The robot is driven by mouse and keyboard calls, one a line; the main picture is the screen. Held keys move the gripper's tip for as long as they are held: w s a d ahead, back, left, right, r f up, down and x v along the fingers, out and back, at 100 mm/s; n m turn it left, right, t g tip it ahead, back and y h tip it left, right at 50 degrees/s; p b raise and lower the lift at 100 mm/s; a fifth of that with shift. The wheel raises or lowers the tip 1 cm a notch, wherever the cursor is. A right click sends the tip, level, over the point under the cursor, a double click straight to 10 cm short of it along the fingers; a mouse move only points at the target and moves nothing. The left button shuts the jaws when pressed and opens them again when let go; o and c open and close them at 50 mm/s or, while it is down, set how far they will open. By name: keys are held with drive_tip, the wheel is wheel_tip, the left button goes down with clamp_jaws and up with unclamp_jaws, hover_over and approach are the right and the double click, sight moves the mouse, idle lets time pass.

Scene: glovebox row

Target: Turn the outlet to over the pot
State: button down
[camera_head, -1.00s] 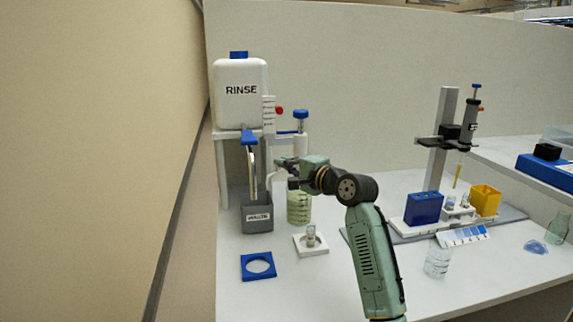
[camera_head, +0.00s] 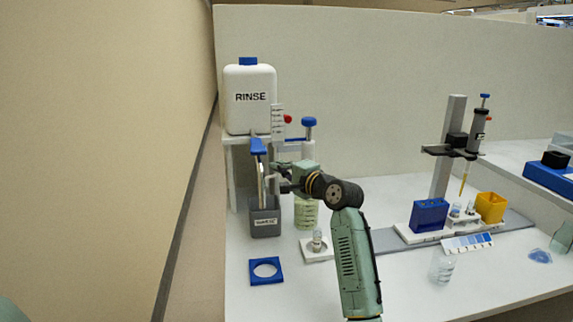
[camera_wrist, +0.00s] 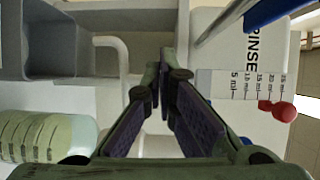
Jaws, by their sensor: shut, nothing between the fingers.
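The outlet looks like a thin white bent pipe (camera_head: 270,186). Its bend (camera_wrist: 122,52) shows in the wrist view, with the downward end near the grey waste box (camera_head: 265,222). My gripper (camera_head: 277,177) is shut and empty, beside the pipe and above the waste box's right side. In the wrist view its fingers (camera_wrist: 160,72) are together, just to the right of the pipe; I cannot tell whether they touch it. A small clear pot (camera_head: 317,240) stands on a white square holder (camera_head: 312,254), right of the waste box and below my gripper in the picture.
The white RINSE tank (camera_head: 250,98) stands behind, with a blue lever (camera_head: 258,146) in front. A beaker of pale green liquid (camera_head: 306,213) is close to my arm. A blue ring plate (camera_head: 266,271) lies in front. A syringe stand (camera_head: 448,160) is at right.

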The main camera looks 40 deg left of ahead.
drive_tip(key=shift+p+x, duration=0.7)
drive_tip(key=shift+x, duration=0.75)
drive_tip(key=shift+w+r, duration=0.1)
